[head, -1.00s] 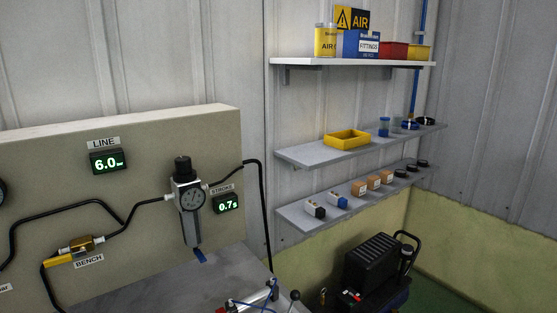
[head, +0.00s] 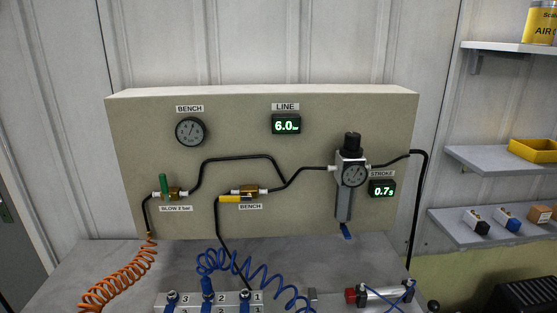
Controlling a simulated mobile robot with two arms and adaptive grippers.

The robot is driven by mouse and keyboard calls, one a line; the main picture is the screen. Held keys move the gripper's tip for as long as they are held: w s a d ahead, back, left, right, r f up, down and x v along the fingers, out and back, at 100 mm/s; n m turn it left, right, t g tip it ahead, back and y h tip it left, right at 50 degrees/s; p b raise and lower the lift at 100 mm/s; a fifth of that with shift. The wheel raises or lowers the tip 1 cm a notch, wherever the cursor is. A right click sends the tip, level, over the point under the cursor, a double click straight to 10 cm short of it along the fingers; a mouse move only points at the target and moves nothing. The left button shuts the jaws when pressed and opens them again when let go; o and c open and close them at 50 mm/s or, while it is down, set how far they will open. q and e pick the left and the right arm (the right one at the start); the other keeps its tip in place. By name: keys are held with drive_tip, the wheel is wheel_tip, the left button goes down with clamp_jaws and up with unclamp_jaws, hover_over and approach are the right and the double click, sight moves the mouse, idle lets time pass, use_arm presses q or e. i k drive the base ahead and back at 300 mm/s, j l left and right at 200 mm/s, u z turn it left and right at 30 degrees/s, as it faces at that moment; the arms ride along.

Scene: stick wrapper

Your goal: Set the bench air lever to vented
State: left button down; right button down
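The bench air valve is a brass body (head: 250,189) on the upright panel, above a label reading BENCH (head: 250,206). Its yellow lever (head: 230,198) lies about level, pointing left along the black hose. A round BENCH gauge (head: 190,131) sits at the panel's upper left; its needle is too small to read for certain. Neither of my grippers shows in the head view.
A green lever (head: 164,184) stands upright on the BLOW 2 bar valve at left. The LINE display (head: 286,124) reads 6.0. A regulator (head: 351,172) hangs at right. Coiled orange (head: 122,277) and blue (head: 257,268) hoses and a numbered manifold (head: 208,302) occupy the bench.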

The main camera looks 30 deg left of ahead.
sight(238, 198)
drive_tip(key=u, duration=1.35)
drive_tip(key=k+j+z, duration=0.15)
drive_tip(key=z, duration=0.2)
drive_tip(key=k+j+z, duration=0.1)
drive_tip(key=k+z, duration=0.25)
drive_tip(key=i, duration=0.1)
